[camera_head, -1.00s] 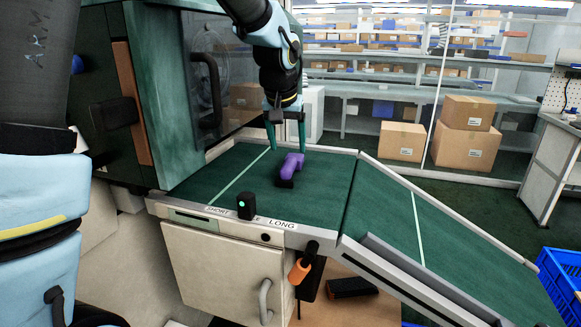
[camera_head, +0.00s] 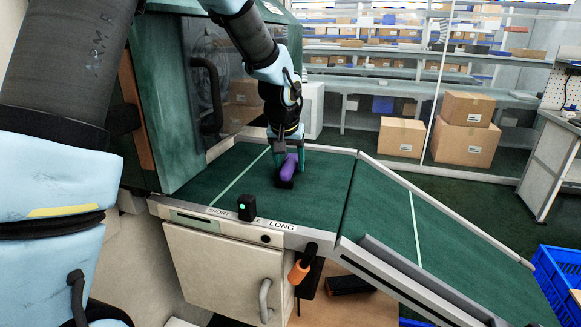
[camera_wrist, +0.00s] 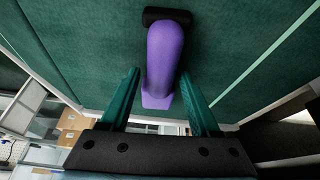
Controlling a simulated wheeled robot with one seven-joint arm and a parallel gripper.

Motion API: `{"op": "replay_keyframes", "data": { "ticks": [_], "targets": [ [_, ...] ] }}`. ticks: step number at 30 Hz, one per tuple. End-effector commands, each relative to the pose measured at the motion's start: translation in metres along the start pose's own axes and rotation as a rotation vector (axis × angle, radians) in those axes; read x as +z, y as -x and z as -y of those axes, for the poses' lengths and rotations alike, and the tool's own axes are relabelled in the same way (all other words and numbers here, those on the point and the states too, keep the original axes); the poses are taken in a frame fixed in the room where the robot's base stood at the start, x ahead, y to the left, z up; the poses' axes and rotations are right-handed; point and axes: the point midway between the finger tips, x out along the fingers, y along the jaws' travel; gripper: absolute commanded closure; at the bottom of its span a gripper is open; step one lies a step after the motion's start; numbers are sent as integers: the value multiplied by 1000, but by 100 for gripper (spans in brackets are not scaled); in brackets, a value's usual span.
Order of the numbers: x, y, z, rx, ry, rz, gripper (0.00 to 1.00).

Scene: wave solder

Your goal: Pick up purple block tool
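The purple block tool (camera_head: 289,166) lies on the green work surface (camera_head: 325,190), with a black end piece pointing toward the front. It also shows in the wrist view (camera_wrist: 164,65), its purple body running between the fingers and its black end beyond them. My gripper (camera_head: 288,163) is low over the tool, with one green finger on each side of it. In the wrist view my gripper (camera_wrist: 162,103) is open, with a visible gap between each finger and the tool. In the head view part of the tool is hidden behind my gripper.
A small black box with a green light (camera_head: 247,207) stands at the front edge, by the SHORT and LONG labels. A green machine housing (camera_head: 170,100) rises at left. A sloped green ramp (camera_head: 440,245) descends right toward a blue crate (camera_head: 556,283). The surface around the tool is clear.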

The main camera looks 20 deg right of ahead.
Motion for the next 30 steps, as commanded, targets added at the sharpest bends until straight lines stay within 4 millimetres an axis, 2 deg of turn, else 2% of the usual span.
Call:
{"op": "replay_keyframes", "data": {
  "ticks": [2,16,30],
  "targets": [
    [0,0,0,0,0,0,48],
    [0,0,0,0,0,0,100],
    [0,0,0,0,0,0,100]
  ]
}}
